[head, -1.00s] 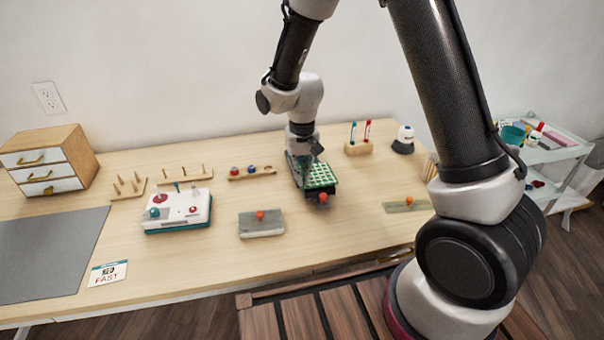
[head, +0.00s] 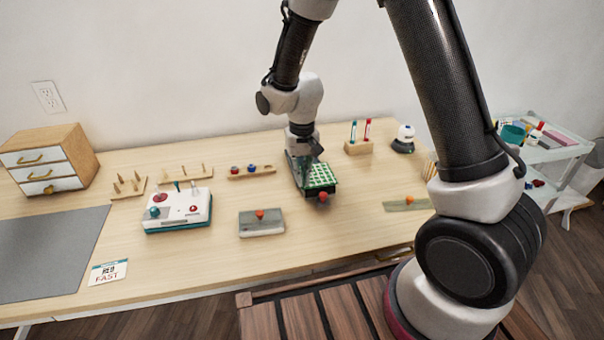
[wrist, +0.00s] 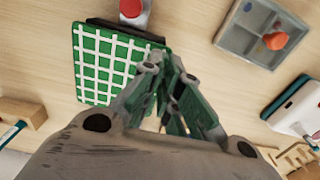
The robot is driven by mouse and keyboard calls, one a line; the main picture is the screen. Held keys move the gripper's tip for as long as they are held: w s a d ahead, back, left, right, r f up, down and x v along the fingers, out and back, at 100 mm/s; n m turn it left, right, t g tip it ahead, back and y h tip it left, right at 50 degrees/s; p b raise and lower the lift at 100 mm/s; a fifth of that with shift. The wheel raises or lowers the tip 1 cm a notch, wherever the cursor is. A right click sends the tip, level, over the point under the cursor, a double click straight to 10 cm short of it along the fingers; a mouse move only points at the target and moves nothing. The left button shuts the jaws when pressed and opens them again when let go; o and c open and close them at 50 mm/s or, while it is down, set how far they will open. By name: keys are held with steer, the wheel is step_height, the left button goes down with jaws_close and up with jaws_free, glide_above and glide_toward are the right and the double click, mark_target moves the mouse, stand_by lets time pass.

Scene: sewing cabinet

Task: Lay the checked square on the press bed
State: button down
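The green-and-white checked square (head: 320,176) lies flat, over or on a dark plate with a red knob (head: 323,196) at its front; this looks like the press bed. In the wrist view the square (wrist: 98,62) fills the upper left, with the dark plate edge (wrist: 125,30) and the red knob beyond it. My gripper (wrist: 165,68) has its fingertips close together at the square's edge and appears shut on it. In the head view my gripper (head: 304,172) is at the square's left side. Whether the square touches the bed underneath is hidden.
A grey tray with an orange knob (head: 261,222) stands in front left. A white-and-teal machine (head: 178,212), peg racks (head: 187,173) and a spool rack (head: 251,172) are farther left. A green strip with an orange knob (head: 408,204) lies right. Bare tabletop lies between them.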

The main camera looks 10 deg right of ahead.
steer(key=shift+f, duration=0.2)
stand_by(0.4)
steer(key=c, duration=1.6)
jaws_free()
steer(key=shift+o, duration=0.2)
step_height(320, 180, up, 12)
